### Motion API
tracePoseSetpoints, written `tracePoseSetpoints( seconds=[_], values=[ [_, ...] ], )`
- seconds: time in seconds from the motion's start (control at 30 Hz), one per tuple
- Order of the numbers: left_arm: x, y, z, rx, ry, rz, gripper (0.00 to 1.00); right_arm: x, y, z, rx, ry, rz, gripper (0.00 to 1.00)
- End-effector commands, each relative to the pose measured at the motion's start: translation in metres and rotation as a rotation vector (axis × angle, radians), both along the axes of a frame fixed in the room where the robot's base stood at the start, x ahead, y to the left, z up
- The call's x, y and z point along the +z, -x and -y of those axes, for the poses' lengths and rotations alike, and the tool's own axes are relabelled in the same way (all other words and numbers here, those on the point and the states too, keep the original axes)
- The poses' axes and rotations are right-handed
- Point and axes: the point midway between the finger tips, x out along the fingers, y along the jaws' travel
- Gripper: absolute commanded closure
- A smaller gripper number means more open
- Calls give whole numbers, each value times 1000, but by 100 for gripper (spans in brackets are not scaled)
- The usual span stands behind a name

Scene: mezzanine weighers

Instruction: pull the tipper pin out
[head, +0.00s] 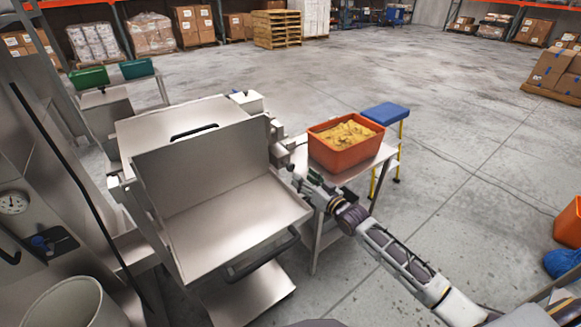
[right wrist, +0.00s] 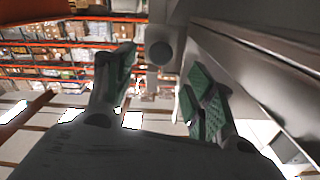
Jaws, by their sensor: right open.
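The steel tipper (head: 215,185) stands in the middle of the head view with its tray facing me. A small round grey knob, which looks like the tipper pin (right wrist: 160,50), shows in the right wrist view beside the steel wall. In the head view the knob (head: 289,144) sticks out of the tipper's right side. My right gripper (head: 301,174) is just below the knob there, open and empty. In the right wrist view its green-padded fingers (right wrist: 158,88) are spread, with the knob appearing between and beyond them. I cannot tell the exact gap. My left gripper is out of view.
An orange crate (head: 332,157) of yellow pieces stands on a steel table (head: 374,162) close to my right arm. A blue-topped stool (head: 386,112) is behind it. A pale bin (head: 72,304) is at lower left.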

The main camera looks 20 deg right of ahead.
Motion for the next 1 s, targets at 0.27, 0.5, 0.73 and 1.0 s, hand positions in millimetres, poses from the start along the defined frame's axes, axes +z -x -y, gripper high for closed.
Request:
tracePoseSetpoints(
  seconds=[0.27, 0.5, 0.73, 1.0],
  values=[
    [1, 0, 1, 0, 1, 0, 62, 1, -20, -7, 0, -1, 2, 46],
    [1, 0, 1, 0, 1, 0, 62, 1, -36, -13, 0, 1, 1, 46],
    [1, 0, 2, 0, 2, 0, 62, 1, -52, -19, 0, 0, 1, 46],
    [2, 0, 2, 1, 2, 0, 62, 1, -70, -25, 0, 1, 1, 46]
  ],
)
